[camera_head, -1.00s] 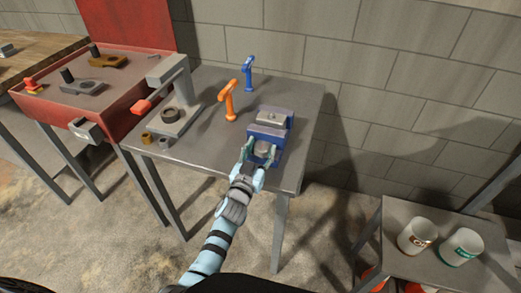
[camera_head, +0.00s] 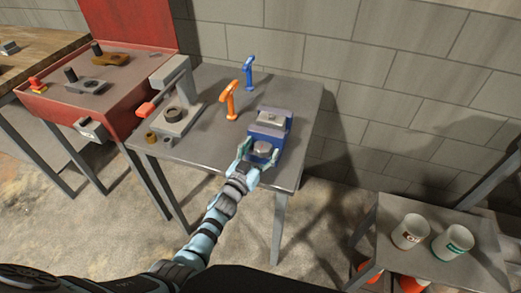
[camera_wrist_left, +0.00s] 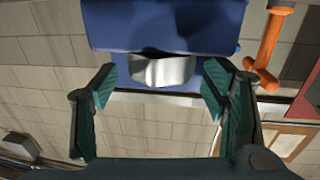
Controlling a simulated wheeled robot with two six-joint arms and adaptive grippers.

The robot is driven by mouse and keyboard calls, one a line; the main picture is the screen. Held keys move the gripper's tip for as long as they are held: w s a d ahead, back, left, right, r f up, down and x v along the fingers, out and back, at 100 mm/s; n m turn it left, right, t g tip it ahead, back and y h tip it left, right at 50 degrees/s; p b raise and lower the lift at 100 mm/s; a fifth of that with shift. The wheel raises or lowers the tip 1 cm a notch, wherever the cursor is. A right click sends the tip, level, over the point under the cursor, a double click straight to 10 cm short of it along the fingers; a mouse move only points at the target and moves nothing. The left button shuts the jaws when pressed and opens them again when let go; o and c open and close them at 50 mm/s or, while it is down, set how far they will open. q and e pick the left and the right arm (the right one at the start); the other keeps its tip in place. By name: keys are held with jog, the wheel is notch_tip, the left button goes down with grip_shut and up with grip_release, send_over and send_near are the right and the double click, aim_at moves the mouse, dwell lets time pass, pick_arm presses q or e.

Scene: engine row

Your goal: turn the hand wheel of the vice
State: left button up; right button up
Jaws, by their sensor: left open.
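The blue vice (camera_head: 270,128) stands on the grey table near its right front corner. Its grey hand wheel (camera_head: 262,149) faces me at the front of the vice. My left gripper (camera_head: 253,158) is open at the front of the vice, its two fingers on either side of the wheel. In the left wrist view the vice (camera_wrist_left: 160,28) fills the top, and the silver wheel (camera_wrist_left: 162,72) sits between and slightly beyond the green fingertips (camera_wrist_left: 160,82), with gaps on both sides. My right gripper is not in view.
An orange-handled tool (camera_head: 230,98) and a blue-handled tool (camera_head: 248,72) stand upright behind and left of the vice. A grey press (camera_head: 176,105) with a red handle stands at the table's left. Two white cups (camera_head: 410,231) are on a lower table at right.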

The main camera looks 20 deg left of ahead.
pick_arm(q)
jog(key=s+a, duration=0.2)
jog(key=s, duration=0.9)
jog(key=shift+s+a, duration=0.15)
jog(key=shift+s, duration=0.25)
